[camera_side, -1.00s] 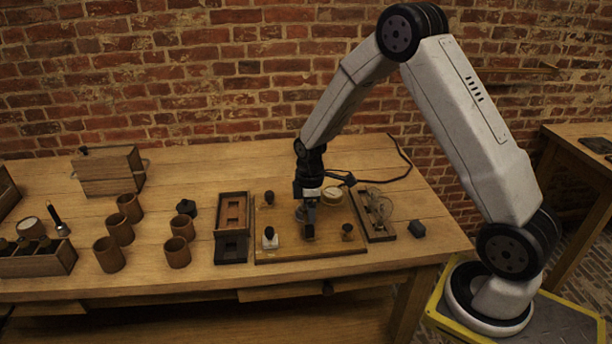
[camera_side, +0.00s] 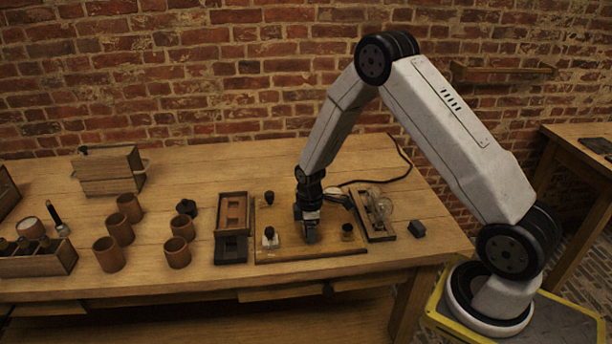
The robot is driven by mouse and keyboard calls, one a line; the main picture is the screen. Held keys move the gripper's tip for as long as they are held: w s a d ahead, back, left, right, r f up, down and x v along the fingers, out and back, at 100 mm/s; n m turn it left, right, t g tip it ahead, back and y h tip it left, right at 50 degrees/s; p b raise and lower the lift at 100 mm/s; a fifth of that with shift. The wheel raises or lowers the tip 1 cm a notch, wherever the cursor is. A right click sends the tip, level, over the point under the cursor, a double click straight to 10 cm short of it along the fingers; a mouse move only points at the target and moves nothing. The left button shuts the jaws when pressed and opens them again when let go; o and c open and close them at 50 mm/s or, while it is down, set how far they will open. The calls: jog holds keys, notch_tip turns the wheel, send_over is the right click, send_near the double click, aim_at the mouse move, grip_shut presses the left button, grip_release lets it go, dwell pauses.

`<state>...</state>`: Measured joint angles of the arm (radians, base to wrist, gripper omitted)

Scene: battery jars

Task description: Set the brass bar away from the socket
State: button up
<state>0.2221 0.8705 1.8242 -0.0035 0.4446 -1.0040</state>
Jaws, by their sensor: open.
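My gripper (camera_side: 311,236) is low over the front middle of a wooden board (camera_side: 275,251) on the bench. Its jaws are open, though the gap is hard to see from this side. I cannot make out a brass bar or a socket for certain; the gripper hides the board right under it. Dark-knobbed posts stand on the board: one at the back left (camera_side: 269,197), one on a pale base at the front left (camera_side: 269,238), and one at the right (camera_side: 347,231). A round dial (camera_side: 338,196) is partly hidden behind the gripper.
A slotted wooden tray (camera_side: 232,214) stands left of the board, with several brown jars (camera_side: 177,252) farther left. The bench front right is clear.

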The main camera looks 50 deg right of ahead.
grip_shut()
dwell(1.4)
